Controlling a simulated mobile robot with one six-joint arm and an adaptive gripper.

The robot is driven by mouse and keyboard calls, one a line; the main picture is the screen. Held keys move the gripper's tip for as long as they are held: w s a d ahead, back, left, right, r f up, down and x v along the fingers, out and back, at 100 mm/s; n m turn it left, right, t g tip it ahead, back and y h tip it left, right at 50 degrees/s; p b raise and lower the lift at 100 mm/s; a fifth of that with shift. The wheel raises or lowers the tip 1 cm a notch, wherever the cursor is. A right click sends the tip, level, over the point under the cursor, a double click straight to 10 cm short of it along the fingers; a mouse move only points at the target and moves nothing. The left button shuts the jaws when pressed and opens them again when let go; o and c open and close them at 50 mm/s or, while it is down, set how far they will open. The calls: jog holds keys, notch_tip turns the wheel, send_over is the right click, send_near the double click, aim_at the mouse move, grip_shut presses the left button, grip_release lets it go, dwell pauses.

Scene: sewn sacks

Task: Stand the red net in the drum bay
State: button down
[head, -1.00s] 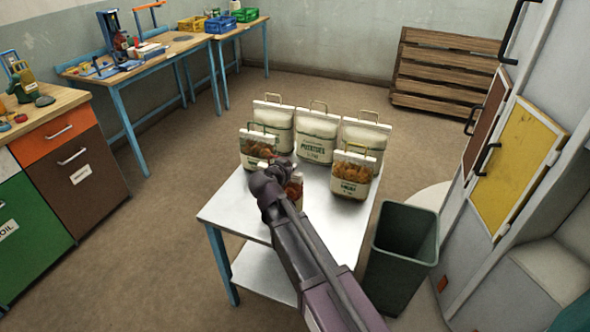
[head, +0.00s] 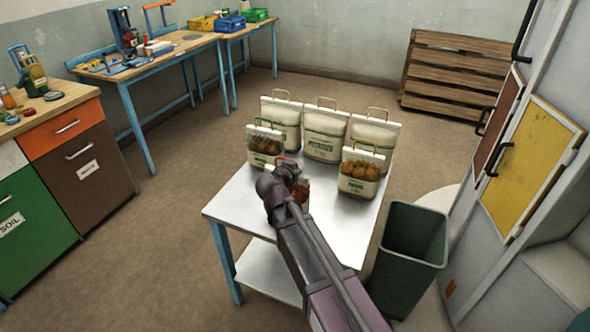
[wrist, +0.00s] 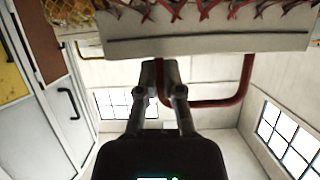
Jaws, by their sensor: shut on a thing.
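My gripper (head: 284,178) is over the near left part of the metal table. The wrist view shows its two fingers (wrist: 168,80) closed on the red handle (wrist: 215,103) of a bag with a pale header strip (wrist: 200,42). Red netting (wrist: 215,8) shows at the top edge of that view. In the head view the red net (head: 303,190) is mostly hidden behind my gripper, so I cannot tell whether it touches the table. I cannot make out which place is the drum bay.
On the table (head: 330,222) stand a green-handled bag (head: 264,147), a yellow-handled bag (head: 360,178) and three pale sacks (head: 324,135) behind. A dark green bin (head: 412,240) stands right of the table. Grey cabinets (head: 545,110) line the right.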

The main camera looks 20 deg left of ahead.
jog(key=shift+d+f, duration=0.1)
jog(key=shift+f, duration=0.25)
jog(key=c, duration=0.8)
grip_release()
jog(key=shift+r, duration=0.1)
jog(key=shift+s+r, duration=0.25)
jog(key=shift+s, duration=0.15)
jog(key=p+v, duration=0.4)
jog(key=v, duration=0.7)
jog(key=shift+d, duration=0.1)
